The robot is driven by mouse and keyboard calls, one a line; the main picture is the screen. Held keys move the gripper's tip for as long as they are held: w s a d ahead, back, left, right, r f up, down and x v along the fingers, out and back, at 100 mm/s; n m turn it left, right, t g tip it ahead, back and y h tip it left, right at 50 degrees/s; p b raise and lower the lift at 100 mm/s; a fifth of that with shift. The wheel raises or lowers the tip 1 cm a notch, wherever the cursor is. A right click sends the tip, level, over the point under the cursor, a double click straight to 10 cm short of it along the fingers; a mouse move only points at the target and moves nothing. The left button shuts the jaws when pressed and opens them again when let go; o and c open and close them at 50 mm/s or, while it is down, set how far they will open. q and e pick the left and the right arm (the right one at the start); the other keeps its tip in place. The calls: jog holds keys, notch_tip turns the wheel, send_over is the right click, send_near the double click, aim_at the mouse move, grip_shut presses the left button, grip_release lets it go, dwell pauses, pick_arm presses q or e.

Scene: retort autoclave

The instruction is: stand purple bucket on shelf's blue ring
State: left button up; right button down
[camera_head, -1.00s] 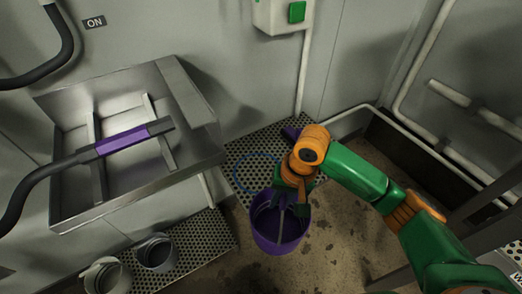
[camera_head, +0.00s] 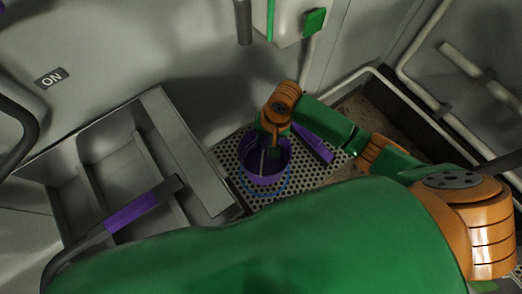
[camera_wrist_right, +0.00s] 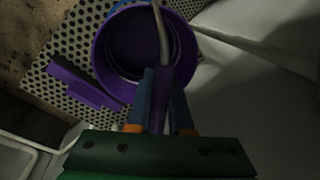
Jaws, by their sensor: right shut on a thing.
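The purple bucket (camera_head: 265,177) hangs or stands upright over the perforated shelf (camera_head: 318,178). My right gripper (camera_head: 272,146) is above it, shut on its handle. In the right wrist view the fingers (camera_wrist_right: 162,98) close on a purple grip of the handle, with the open bucket (camera_wrist_right: 110,62) beyond them. The blue ring (camera_head: 270,196) on the shelf shows as an arc at the bucket's near side; the bucket hides the rest and sits toward the ring's far side. I cannot tell whether the bucket touches the shelf. My left gripper is out of view.
A purple block-like tool (camera_head: 315,146) lies on the shelf close right of the bucket. A box with a green button (camera_head: 314,21) hangs on the wall above. My green arm link covers the lower picture.

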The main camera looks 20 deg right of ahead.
notch_tip(320, 180, down, 6)
jog(key=b, duration=0.1)
jog(key=shift+s+f, duration=0.2)
jog(key=shift+s, duration=0.1)
jog(key=shift+s+f, duration=0.1)
jog(key=c, duration=0.8)
grip_release()
jog(key=r+p, duration=0.1)
jog(key=r, duration=0.3)
jog(key=d+r, duration=0.1)
jog(key=r, duration=0.3)
jog(key=s+d+r+p, duration=0.1)
jog(key=r, duration=0.3)
jog(key=shift+r+p, duration=0.1)
jog(key=shift+p, duration=0.25)
